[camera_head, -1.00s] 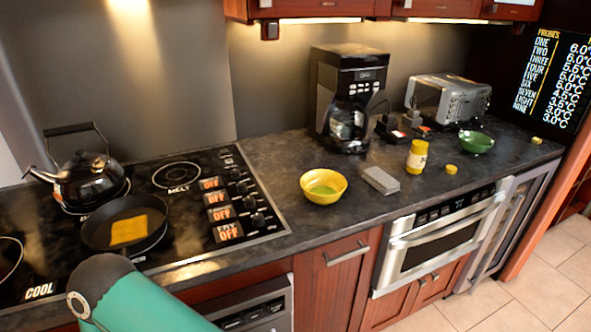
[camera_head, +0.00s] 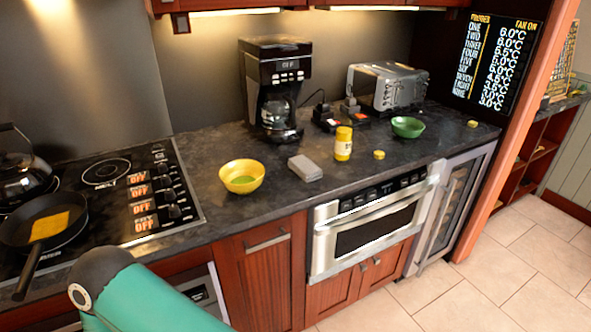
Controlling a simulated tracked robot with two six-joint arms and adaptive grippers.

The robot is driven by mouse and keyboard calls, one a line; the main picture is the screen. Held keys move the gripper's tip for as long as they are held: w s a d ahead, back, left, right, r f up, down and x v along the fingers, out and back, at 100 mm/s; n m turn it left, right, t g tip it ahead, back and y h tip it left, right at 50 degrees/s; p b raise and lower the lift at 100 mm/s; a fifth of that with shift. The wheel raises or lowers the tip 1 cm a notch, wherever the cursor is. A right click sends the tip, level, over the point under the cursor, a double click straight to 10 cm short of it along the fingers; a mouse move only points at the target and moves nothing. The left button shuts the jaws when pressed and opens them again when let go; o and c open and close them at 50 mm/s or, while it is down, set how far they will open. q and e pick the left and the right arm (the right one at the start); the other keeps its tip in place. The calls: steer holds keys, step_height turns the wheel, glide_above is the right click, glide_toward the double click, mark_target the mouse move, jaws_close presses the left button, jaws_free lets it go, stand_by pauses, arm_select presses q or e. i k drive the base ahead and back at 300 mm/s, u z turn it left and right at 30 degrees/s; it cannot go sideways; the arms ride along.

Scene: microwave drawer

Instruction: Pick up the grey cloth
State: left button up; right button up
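A small grey folded block (camera_head: 305,168), which looks like the grey cloth, lies flat on the dark counter. It is just right of a yellow bowl (camera_head: 242,176) and left of a yellow jar (camera_head: 343,143). Nothing touches it. A green and black link of my arm shows at the lower left, over the counter's front edge. Neither of my grippers is in view.
A stove with a pan (camera_head: 42,222) holding a yellow piece is at left. A coffee maker (camera_head: 273,88), toaster (camera_head: 386,86), green bowl (camera_head: 407,127) and yellow lid (camera_head: 379,154) stand behind or right of the block. A microwave drawer (camera_head: 372,223) is below. The floor at right is clear.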

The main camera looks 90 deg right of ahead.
mark_target(307, 170)
steer(key=z, duration=0.05)
steer(key=k, duration=1.5)
steer(key=z, duration=1.3)
steer(key=i, duration=1)
